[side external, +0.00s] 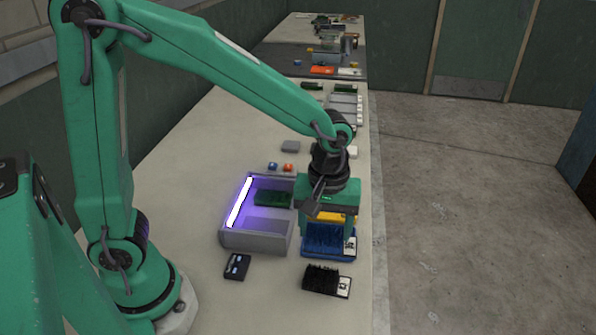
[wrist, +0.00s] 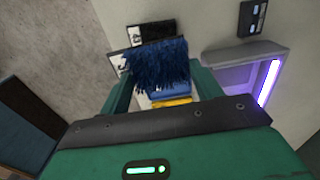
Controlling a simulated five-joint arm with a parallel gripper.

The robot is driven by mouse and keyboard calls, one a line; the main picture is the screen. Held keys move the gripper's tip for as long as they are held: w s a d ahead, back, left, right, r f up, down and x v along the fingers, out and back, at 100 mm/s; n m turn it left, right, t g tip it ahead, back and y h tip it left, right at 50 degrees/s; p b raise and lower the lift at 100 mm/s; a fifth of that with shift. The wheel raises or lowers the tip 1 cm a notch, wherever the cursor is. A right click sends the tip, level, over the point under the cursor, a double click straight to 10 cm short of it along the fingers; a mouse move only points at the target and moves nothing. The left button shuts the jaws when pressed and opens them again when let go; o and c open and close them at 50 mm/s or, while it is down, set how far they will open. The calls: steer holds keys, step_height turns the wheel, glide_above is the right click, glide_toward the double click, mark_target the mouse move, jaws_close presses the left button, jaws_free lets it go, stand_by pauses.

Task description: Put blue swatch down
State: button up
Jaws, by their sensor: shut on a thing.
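The blue swatch (side external: 324,236) is a tuft of dark blue bristles with a white tag at its right end in the side view. It also shows in the wrist view (wrist: 156,66), between the two green fingers. My gripper (side external: 329,225) is shut on it and points down near the table's right edge. The fingers (wrist: 163,92) sit on either side of it. A brighter blue edge, perhaps a tray, shows around the swatch's lower side. I cannot tell whether the swatch touches it.
A grey light box (side external: 256,243) with a glowing purple tube and a green swatch (side external: 272,198) inside stands just left. A black swatch (side external: 321,279) lies in front, beside a small dark device (side external: 237,266). A yellow piece (side external: 345,218) shows behind the blue swatch.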

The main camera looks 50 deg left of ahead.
steer(key=shift+w+d, duration=0.2)
steer(key=shift+d, duration=0.35)
steer(key=w+a+f, duration=0.2)
steer(key=a, duration=0.1)
steer(key=w+a+f, duration=0.2)
steer(key=a, duration=0.1)
steer(key=w+a+f, duration=0.3)
steer(key=shift+a, duration=0.25)
steer(key=shift+f, duration=2.05)
steer(key=shift+f, duration=0.15)
steer(key=o, duration=1)
step_height(320, 180, up, 12)
steer(key=shift+r, duration=0.2)
